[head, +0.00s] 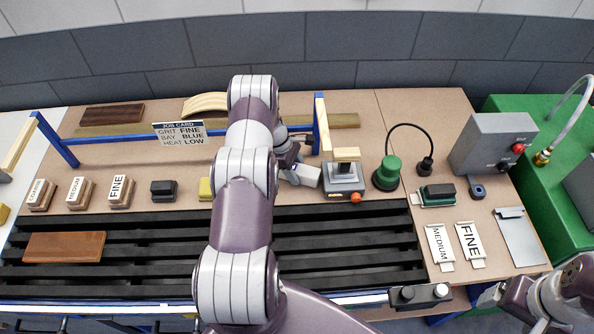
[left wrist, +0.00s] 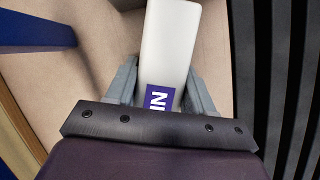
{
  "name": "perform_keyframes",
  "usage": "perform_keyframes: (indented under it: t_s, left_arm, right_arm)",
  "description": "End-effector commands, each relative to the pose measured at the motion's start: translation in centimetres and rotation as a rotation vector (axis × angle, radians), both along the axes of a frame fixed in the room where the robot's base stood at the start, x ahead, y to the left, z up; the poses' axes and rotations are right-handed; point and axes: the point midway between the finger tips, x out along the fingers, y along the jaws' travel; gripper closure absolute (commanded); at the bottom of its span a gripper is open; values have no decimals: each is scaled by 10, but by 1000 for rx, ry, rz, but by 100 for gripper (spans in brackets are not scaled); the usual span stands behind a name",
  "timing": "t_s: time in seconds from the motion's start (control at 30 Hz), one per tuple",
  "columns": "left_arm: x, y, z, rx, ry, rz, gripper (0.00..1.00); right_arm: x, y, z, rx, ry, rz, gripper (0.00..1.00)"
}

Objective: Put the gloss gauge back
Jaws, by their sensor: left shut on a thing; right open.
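My left gripper (head: 292,158) is shut on a pale, block-shaped thing, which I take to be the gloss gauge (head: 306,175). It is just left of a grey box with an orange knob. In the left wrist view the gauge (left wrist: 172,45) sits between the two grey fingers, with a purple label and white letters near the palm. My left arm hides part of the bench behind it, and I cannot tell whether the gauge touches the bench. My right gripper (head: 488,298) is open at the lower right, at the front edge, partly cut off.
The grey box (head: 345,183) with a wooden block on top and a green-capped device (head: 387,174) stand close to the right. A blue rail (head: 105,139) with a job card (head: 182,133) runs behind. A black slatted bed (head: 330,235) lies in front. Labelled sanding blocks (head: 117,192) stand left.

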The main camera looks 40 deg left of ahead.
Motion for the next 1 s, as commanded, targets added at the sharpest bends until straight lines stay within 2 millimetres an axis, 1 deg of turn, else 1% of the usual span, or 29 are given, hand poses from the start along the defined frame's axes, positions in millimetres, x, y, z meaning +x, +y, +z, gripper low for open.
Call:
perform_keyframes:
  t_s: [0.13, 0.27, 0.3, 0.37, 0.4, 0.63, 0.73, 0.77, 0.8, 0.87, 1.0]
  left_arm:
    - [-1, 0, 0, 1, 1, 0, 96]
    - [-1, 0, -4, 0, 2, -1, 96]
    - [-1, 0, -4, 0, 2, -1, 45]
    - [-1, -1, -3, 0, 2, -1, 25]
    - [-1, -1, -3, 0, 2, -1, 22]
    - [-1, -1, -2, 0, 2, -1, 22]
    - [-1, -1, 4, 0, 2, -1, 22]
    - [-1, 0, 5, 1, 1, -1, 22]
    - [-1, 3, 7, 2, -1, -1, 22]
    - [-1, 7, 16, 4, -2, -1, 22]
    - [-5, 19, 45, 4, -2, 0, 22]
  right_arm:
    - [0, 0, 2, 0, -2, 0, 18]
    - [0, 0, -4, 0, -2, 0, 18]
    - [0, 0, -4, 0, -1, 0, 18]
    - [0, 0, -2, 0, -1, 0, 18]
    - [0, 0, -2, 0, -1, 0, 18]
    - [0, 0, -2, 0, -1, 0, 18]
    - [0, 0, 4, 0, -1, 0, 18]
    - [1, 0, 4, 0, -2, 0, 18]
    - [0, 0, -1, 0, -2, 0, 18]
    - [0, 0, -6, 0, -2, 0, 18]
    - [0, 0, -17, 0, -1, 0, 18]
